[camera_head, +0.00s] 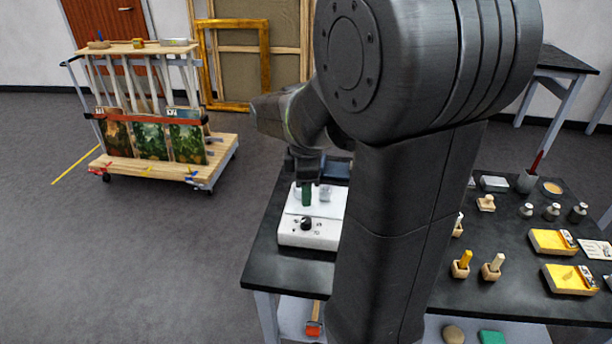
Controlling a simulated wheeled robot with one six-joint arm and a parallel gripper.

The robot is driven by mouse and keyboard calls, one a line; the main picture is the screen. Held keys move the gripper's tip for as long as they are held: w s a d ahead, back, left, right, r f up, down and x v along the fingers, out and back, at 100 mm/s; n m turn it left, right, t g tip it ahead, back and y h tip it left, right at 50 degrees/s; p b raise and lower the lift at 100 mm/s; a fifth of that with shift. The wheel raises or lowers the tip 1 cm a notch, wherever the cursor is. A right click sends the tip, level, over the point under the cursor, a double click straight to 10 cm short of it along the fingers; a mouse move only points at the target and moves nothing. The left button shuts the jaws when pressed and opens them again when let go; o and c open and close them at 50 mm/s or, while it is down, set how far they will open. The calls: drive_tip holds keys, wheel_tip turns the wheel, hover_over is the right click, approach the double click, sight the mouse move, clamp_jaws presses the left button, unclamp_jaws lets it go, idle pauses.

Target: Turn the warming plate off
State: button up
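The warming plate (298,238) is a white box with a pale top at the left end of the black table. A black knob (306,223) and small dark marks show on its front part. My gripper (314,191) points down over the plate's top, behind the knob in the picture and apart from it. A dark green piece shows at its lower end; I cannot tell whether it is a fingertip or a thing on the plate. My arm hides the plate's right side, and the finger gap is too small to read.
The black table (268,243) also bears yellow trays (553,242), wooden holders (492,268), small bottles (527,210) and a cup (527,182) on the right. A wheeled cart (165,168) with paintings stands at the far left. The grey floor left of the table is clear.

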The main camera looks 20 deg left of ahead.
sight(306, 220)
wheel_tip(306, 220, up, 4)
drive_tip(key=shift+s+f, duration=0.1)
idle(0.5)
drive_tip(key=f, duration=1.4)
drive_tip(key=shift+w+a, duration=0.15)
drive_tip(key=shift+w, duration=0.25)
drive_tip(key=shift+r, duration=0.1)
